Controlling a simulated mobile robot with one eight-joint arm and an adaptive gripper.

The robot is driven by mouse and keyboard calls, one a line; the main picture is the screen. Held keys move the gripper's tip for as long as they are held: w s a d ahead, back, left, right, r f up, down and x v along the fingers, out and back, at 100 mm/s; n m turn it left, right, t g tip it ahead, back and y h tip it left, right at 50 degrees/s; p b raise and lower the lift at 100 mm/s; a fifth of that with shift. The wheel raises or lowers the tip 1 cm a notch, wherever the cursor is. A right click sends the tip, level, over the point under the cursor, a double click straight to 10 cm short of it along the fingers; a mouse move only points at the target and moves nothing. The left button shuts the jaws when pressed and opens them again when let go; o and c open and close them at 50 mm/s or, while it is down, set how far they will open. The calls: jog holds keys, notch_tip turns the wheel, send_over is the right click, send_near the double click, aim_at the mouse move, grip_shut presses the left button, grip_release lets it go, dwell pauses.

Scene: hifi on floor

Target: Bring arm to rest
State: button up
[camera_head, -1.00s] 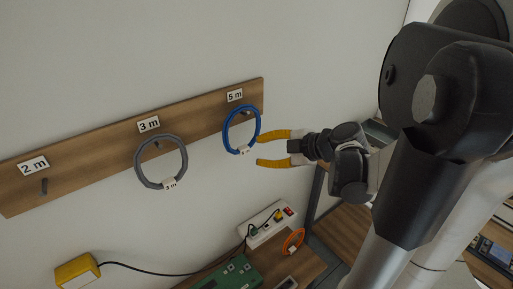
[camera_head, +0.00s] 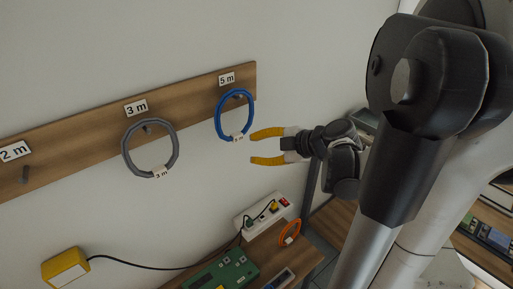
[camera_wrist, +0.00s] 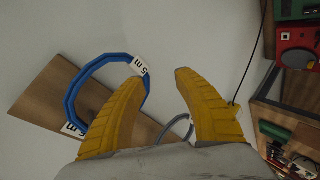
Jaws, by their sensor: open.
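My gripper (camera_head: 252,147) is open and empty, with yellow fingers, just right of the blue cable coil (camera_head: 219,117) and apart from it in the head view. The blue coil hangs on the peg under the 5 m label (camera_head: 227,78). In the wrist view, my gripper (camera_wrist: 163,82) has its left finger in front of part of the blue coil (camera_wrist: 75,92). A grey cable coil (camera_head: 126,152) hangs on the peg under the 3 m label. The 2 m peg (camera_head: 25,174) is bare.
The wooden peg board (camera_head: 75,140) runs along the wall. The wall above the board is clear.

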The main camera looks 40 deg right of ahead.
jog(key=s+f, duration=0.1)
jog(key=s, duration=1.1)
jog(key=shift+d+f, duration=0.15)
jog(key=shift+d, duration=0.05)
dwell(1.3)
dwell(0.4)
jog(key=a+f+m+g+h+b, duration=0.2)
jog(key=a+m+g+h+b, duration=0.2)
jog(key=a+m, duration=1.1)
jog(key=a, duration=0.4)
jog(key=shift+w+f, duration=0.3)
jog(key=shift+f, duration=0.1)
